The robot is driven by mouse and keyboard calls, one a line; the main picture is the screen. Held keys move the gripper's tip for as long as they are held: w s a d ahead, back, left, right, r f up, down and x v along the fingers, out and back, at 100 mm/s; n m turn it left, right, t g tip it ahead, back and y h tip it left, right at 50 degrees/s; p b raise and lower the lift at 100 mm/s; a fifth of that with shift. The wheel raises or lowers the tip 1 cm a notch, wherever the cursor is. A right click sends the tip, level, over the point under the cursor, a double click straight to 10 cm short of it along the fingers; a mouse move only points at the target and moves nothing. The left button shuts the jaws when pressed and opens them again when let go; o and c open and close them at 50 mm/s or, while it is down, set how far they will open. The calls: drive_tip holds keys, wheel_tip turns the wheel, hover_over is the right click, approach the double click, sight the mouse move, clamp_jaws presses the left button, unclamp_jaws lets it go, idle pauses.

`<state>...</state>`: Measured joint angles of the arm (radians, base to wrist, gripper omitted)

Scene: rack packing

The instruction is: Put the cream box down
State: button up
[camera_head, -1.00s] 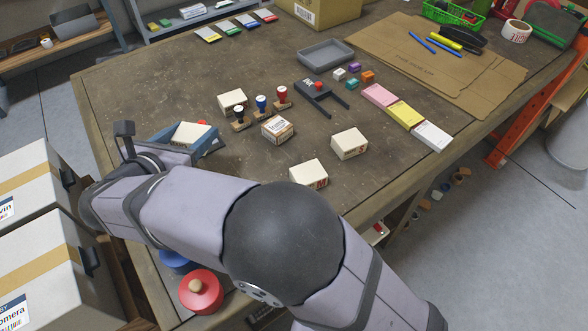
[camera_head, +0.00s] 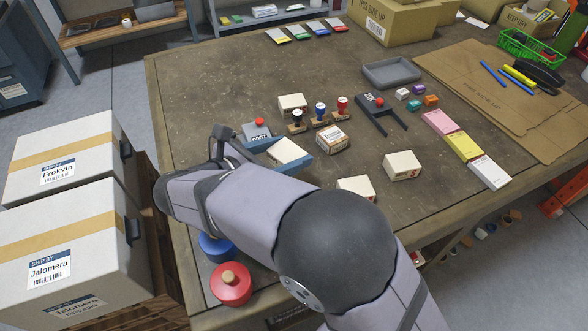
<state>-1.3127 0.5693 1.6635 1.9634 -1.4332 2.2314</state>
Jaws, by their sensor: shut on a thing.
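A cream box (camera_head: 287,150) is held in my gripper (camera_head: 281,152), between its two blue fingers. The fingers lie along opposite sides of the box. The held box is above or at the worktable (camera_head: 205,97), left of centre; I cannot tell whether it touches the surface. My arm hides the area in front of it. Other cream boxes stand on the table: one behind the stamps (camera_head: 293,102), one with a brown printed side (camera_head: 333,138), one to the right (camera_head: 403,165), and one partly hidden by my arm (camera_head: 355,186).
Three stamps (camera_head: 320,112) stand just behind and right of my gripper. A black forked holder (camera_head: 383,115) and grey tray (camera_head: 391,73) are farther right. The table's back left is clear.

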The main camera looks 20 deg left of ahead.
drive_tip(key=shift+f, duration=3.05)
drive_tip(key=shift+f, duration=0.15)
drive_tip(key=o, duration=1.1)
drive_tip(key=shift+r, duration=0.3)
drive_tip(key=b+v, duration=0.1)
drive_tip(key=v, duration=1.1)
drive_tip(key=shift+f, duration=0.15)
